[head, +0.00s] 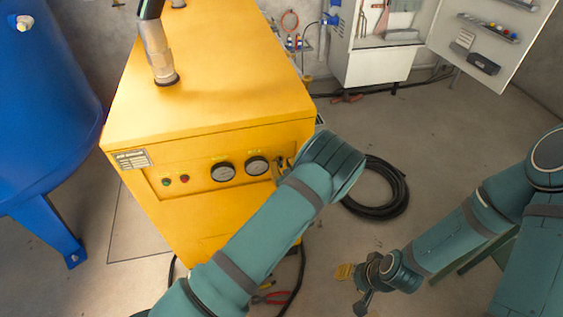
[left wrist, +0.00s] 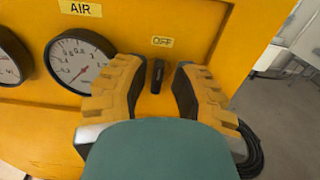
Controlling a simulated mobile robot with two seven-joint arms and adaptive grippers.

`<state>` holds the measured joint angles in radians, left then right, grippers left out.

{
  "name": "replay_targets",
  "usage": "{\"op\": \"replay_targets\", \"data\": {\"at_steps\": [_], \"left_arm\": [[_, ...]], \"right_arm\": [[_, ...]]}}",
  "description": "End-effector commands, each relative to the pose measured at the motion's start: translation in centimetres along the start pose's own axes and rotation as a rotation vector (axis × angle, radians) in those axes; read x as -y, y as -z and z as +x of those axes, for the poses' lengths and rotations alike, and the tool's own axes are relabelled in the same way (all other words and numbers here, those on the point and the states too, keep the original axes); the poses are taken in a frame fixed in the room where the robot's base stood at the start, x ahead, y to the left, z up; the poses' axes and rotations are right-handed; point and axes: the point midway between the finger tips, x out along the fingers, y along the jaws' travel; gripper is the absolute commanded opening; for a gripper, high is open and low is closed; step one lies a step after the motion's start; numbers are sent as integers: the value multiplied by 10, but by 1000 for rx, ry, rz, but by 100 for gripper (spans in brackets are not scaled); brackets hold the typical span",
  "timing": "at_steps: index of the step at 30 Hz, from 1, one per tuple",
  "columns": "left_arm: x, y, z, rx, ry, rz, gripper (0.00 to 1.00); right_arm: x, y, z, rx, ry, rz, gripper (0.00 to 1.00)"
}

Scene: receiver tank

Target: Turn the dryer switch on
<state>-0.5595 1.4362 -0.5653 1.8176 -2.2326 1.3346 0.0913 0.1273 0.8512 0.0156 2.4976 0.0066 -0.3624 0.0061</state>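The yellow dryer (head: 210,90) stands at the centre left of the head view, with two gauges and two small buttons on its front panel. In the left wrist view, the black dryer switch (left wrist: 156,76) sits upright on the panel under a label reading OFF (left wrist: 163,41). My left gripper (left wrist: 158,72) is open, with one yellow-padded finger on each side of the switch and gaps showing beside it. In the head view my left arm hides most of the switch area. My right gripper (head: 368,282) hangs low over the floor, away from the dryer; its finger opening is unclear.
A gauge (left wrist: 80,60) is close left of the left fingers. A blue tank (head: 45,95) stands at the left. A black hose coil (head: 385,195) lies on the floor behind my left arm. An open white cabinet (head: 375,65) is at the back. The floor at right centre is largely clear.

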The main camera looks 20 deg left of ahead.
Motion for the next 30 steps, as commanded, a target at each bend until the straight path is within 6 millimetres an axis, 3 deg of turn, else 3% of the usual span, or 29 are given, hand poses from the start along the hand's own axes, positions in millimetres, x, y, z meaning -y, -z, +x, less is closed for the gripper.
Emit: {"op": "replay_targets", "data": {"at_steps": [6,16,18,30], "left_arm": [[0,0,17,0,-1,0,25],[0,0,19,0,-1,0,25],[0,0,19,0,-1,0,1],[0,0,19,0,-1,7,0]], "right_arm": [[0,-1,1,1,0,0,47],[0,-1,1,2,0,0,47],[0,-1,1,1,0,0,47],[0,0,1,1,0,0,47]]}}
